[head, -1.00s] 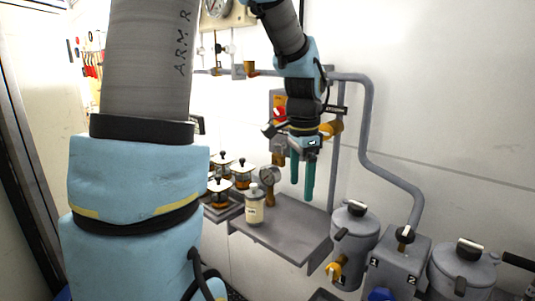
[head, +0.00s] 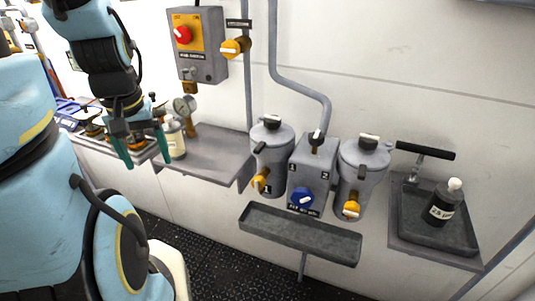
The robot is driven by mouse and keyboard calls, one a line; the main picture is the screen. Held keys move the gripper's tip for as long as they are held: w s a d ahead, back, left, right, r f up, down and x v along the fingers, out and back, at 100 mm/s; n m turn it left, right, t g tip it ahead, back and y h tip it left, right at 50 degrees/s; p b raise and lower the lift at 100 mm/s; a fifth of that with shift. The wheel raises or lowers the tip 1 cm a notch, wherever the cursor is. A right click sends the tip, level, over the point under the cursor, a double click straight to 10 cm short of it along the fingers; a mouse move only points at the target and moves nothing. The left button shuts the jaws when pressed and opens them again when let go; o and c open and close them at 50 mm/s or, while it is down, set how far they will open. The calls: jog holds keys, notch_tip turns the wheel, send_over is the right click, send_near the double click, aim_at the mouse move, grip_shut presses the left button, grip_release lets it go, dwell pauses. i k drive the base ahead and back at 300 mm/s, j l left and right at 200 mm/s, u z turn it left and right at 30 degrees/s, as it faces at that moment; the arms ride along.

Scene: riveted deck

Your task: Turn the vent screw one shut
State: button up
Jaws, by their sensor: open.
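Two grey canisters (head: 274,160) and (head: 361,178) stand on either side of a grey box (head: 313,177) marked 1 and 2. A screw knob with a pale bar (head: 272,121) sits on the left canister's lid, beside the 1 mark. It appears to be vent screw one; its exact turn is hard to tell. A similar knob (head: 369,140) tops the right canister. My gripper (head: 143,151) is open, its teal fingers pointing down, apart from the screw and well to its left. It hangs in front of a small pale bottle (head: 174,142).
Yellow taps (head: 259,182) project from the canister fronts. A blue knob (head: 302,197) is on the box, and a pipe (head: 300,90) rises behind it. A long trough (head: 300,235) lies below. A black lever (head: 425,150) and black bottle (head: 443,203) are at right.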

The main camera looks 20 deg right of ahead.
aim_at(259, 182)
jog(key=k+j, duration=0.4)
jog(key=j, duration=0.15)
jog(key=k+j, duration=0.35)
jog(key=j, duration=0.2)
